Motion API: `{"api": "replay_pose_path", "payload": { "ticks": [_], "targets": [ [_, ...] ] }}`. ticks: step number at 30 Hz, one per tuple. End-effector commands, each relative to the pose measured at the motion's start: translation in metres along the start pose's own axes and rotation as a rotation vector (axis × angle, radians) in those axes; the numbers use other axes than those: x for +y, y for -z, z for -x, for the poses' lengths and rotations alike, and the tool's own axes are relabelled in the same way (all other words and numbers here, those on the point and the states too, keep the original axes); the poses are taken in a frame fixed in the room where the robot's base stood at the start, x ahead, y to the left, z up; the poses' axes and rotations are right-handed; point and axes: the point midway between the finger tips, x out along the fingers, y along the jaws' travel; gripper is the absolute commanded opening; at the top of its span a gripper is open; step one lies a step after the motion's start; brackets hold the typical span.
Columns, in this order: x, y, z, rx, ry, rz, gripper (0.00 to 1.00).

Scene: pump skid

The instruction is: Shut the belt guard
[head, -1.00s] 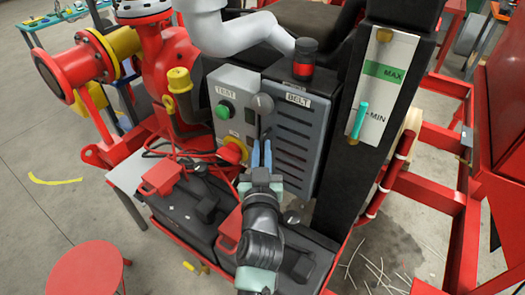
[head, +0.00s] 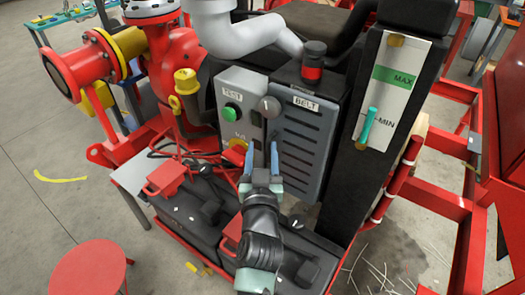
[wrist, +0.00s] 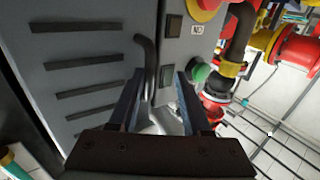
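The belt guard (head: 303,140) is a grey slotted panel labelled BELT, beside the control box in the head view. It fills the left of the wrist view (wrist: 75,115). I cannot tell whether it sits flush on its housing. A dark bent handle (wrist: 146,50) stands near its edge by the control box; a grey ball knob (head: 269,107) shows there in the head view. My gripper (head: 262,148) is open in front of this edge. In the wrist view its fingers (wrist: 160,82) are spread, with the handle's lower part appearing between them; contact is unclear.
The control box (head: 238,100) has a green button (head: 232,110) and a red stop knob on yellow, close left of my gripper. A red-and-black beacon (head: 313,62) stands above the guard. A black post with a level gauge (head: 392,85) stands right. Black boxes with red caps lie below.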

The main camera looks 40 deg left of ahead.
Motion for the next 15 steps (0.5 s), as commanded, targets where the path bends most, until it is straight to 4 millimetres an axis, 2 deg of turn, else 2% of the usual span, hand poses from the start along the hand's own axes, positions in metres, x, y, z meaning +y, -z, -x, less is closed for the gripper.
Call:
{"api": "replay_pose_path", "payload": {
  "ticks": [8, 15],
  "targets": [
    [0.000, -0.004, 0.011, -0.005, 0.000, -0.003, 0.45],
    [0.001, -0.005, 0.050, -0.003, -0.003, -0.004, 0.45]
  ]
}}
